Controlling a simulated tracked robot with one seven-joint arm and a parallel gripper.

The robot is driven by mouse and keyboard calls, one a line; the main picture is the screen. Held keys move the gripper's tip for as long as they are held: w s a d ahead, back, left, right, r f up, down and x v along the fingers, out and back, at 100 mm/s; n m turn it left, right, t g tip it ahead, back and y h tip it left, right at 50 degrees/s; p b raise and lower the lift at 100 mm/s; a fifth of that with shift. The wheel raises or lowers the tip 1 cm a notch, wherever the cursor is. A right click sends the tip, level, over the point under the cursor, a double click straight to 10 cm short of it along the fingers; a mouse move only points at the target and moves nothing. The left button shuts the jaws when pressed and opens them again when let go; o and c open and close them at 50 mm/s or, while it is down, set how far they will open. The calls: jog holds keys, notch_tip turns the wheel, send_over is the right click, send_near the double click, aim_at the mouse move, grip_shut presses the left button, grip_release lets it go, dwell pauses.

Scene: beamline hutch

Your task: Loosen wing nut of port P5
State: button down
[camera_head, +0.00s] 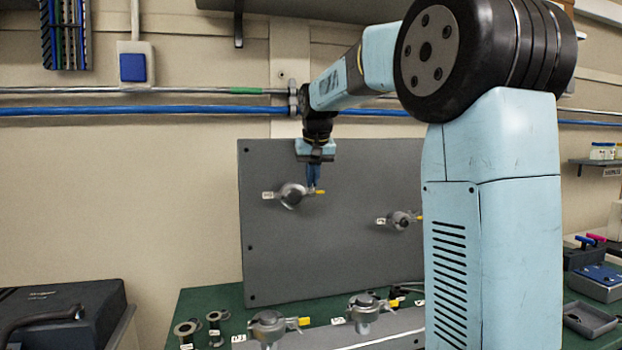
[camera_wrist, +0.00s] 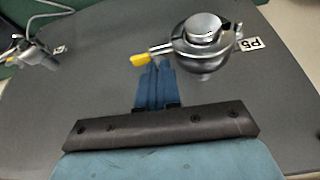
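Port P5 (camera_wrist: 203,42) is a round metal fitting with a clamp around it, on a grey upright panel. Its P5 label (camera_wrist: 250,44) shows in the wrist view. A wing nut with a yellow end (camera_wrist: 139,60) sticks out from the clamp. In the head view the port (camera_head: 291,195) is at the panel's upper left, its yellow wing nut (camera_head: 319,192) on the right side. My gripper (camera_head: 313,184) comes down from above beside the wing nut. In the wrist view its blue fingers (camera_wrist: 158,68) are close together, tips at the nut's bolt. Whether they grip it is unclear.
The grey panel (camera_head: 330,250) stands on a green bench. A second clamped port (camera_head: 403,219) is to the right on it. More clamped ports (camera_head: 267,325) stand on a low block in front. A black case (camera_head: 65,310) is at the left. Pipes (camera_head: 150,110) run along the wall.

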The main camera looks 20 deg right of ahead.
jog(key=c, duration=1.3)
grip_release()
jog(key=shift+f, duration=0.1)
jog(key=v, duration=0.8)
jog(key=shift+w, duration=0.1)
jog(key=shift+n+t, duration=0.5)
jog(key=s+f, duration=0.7)
jog(key=s, duration=0.4)
jog(key=s+f, duration=0.6)
jog(key=s, duration=0.6)
jog(key=s+f, duration=0.7)
jog(key=s, duration=0.4)
jog(key=shift+s+f, duration=0.4)
